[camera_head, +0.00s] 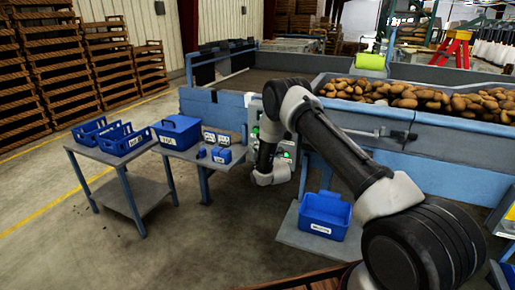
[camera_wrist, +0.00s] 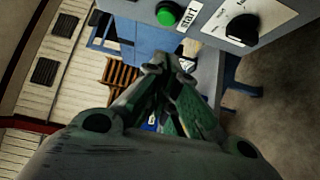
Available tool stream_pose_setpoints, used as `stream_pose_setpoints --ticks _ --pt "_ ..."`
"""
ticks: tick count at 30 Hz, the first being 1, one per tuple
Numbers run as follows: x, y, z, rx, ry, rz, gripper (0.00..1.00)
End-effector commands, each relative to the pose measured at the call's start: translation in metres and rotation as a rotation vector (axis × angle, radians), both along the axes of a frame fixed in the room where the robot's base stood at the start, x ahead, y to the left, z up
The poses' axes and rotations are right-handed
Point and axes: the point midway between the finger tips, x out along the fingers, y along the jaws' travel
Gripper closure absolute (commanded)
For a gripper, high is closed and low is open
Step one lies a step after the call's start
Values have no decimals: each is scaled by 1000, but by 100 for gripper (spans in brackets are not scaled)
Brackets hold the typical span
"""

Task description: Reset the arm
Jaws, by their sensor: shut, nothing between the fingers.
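My gripper (camera_wrist: 168,68) shows in the wrist view with its fingers together and nothing between them. It is close to a grey control panel (camera_wrist: 213,18) with a green button (camera_wrist: 168,14) marked start and a black knob (camera_wrist: 242,28). The fingertips appear just below the button in the picture; I cannot tell whether they touch the panel. In the head view my arm arches up from the lower right and down in front of the panel (camera_head: 254,104), with the wrist low beside green lights. My fingers are not clearly visible there.
A blue bin (camera_head: 325,216) sits on a low platform right of the wrist. The grader (camera_head: 450,150) holds many potatoes (camera_head: 420,99). The floor at lower left is clear.

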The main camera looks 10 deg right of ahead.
Motion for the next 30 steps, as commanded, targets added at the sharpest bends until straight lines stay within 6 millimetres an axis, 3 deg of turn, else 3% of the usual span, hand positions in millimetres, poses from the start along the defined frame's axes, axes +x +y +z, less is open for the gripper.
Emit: stream_pose_setpoints --ticks 6,18,20,22,27,30 --pt "-12 -2 0 0 0 0 100" --pt "-12 -2 -5 64 32 0 100" --pt "-14 -2 -23 132 120 -7 100" --pt "-22 -3 -56 221 270 -30 100" --pt "-80 -12 -137 395 668 -154 100" --pt "-120 -20 -145 500 884 -275 100"
